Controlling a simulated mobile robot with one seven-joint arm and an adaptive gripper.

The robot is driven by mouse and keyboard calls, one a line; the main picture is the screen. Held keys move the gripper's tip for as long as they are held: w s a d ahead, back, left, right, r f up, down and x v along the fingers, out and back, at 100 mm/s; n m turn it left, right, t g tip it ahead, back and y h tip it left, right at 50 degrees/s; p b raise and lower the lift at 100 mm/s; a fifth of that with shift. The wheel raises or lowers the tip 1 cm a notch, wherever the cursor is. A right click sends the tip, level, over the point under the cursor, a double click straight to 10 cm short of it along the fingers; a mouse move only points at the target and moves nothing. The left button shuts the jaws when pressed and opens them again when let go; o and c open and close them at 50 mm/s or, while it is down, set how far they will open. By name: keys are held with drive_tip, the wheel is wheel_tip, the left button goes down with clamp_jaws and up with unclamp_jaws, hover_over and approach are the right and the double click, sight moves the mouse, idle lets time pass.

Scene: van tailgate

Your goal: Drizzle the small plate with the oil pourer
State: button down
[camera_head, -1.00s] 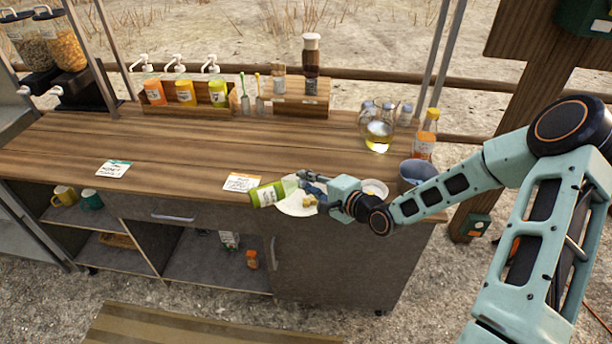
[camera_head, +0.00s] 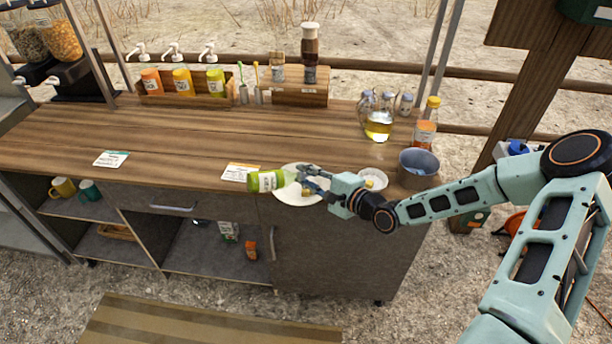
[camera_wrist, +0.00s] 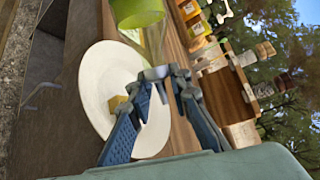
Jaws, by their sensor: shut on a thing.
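In the wrist view the bottle (camera_wrist: 138,12) is at the top, beyond my fingertips. The plate (camera_wrist: 100,85) there holds yellowish cubes (camera_wrist: 118,104), partly behind a finger. I cannot see any oil falling or which end is the spout.
A small white bowl (camera_head: 373,181) and a blue-grey pot (camera_head: 416,178) stand right of the plate, close to my wrist. A glass jug of yellow liquid (camera_head: 378,128) and an orange bottle (camera_head: 425,126) stand behind. The counter's middle (camera_head: 200,135) is clear.

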drive_tip(key=shift+a, duration=0.35)
drive_tip(key=shift+s+d, duration=0.15)
drive_tip(key=shift+s+d, duration=0.25)
drive_tip(key=shift+s, duration=0.05)
drive_tip(key=shift+w+d, duration=0.15)
drive_tip(key=shift+w, duration=0.05)
drive_tip(key=shift+w+d, duration=0.2)
drive_tip(key=shift+d, duration=0.1)
drive_tip(key=shift+a, duration=0.45)
idle(0.4)
